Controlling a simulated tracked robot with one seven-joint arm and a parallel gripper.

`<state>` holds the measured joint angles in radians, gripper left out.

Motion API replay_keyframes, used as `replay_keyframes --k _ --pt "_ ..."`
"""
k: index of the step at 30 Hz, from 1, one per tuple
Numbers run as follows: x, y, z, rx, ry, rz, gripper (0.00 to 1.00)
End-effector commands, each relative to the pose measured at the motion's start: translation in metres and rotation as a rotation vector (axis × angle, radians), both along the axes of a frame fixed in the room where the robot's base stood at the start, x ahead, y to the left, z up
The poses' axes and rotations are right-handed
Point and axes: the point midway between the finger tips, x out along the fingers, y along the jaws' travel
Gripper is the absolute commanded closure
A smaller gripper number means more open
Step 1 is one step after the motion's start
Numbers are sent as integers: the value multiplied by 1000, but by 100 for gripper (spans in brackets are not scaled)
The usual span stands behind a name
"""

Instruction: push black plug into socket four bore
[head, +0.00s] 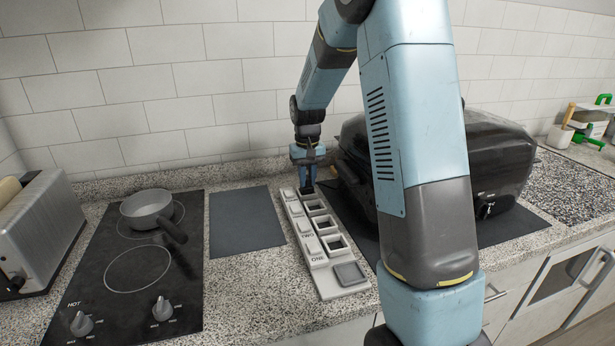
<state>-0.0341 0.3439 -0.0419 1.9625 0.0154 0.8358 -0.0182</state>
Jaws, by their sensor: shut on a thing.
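A long pale socket board (321,263) lies on the counter, running away from me. It has a row of raised square sockets with dark bores; the labels "ONE" and "TWO" can be read beside the nearer ones. My gripper (307,187) points down over the far end of the board, at the farthest socket. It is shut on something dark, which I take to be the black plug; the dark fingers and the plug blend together. The far socket is mostly hidden by the gripper, so I cannot tell whether the plug is inside the bore or above it.
A black grill (496,160) stands close on the right, on a dark mat. A dark flat mat (246,220) lies left of the board. Farther left are a cooktop (120,295) with a pan (147,207) and a toaster (42,235).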

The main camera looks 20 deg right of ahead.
Motion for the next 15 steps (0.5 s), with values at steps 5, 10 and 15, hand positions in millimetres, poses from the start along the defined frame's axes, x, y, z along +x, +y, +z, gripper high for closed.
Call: replay_keyframes --k 5,10,15 --pt "0 0 -4 0 1 0 100" --pt "0 0 -7 0 0 0 100" --pt "0 0 -10 0 -1 0 100"
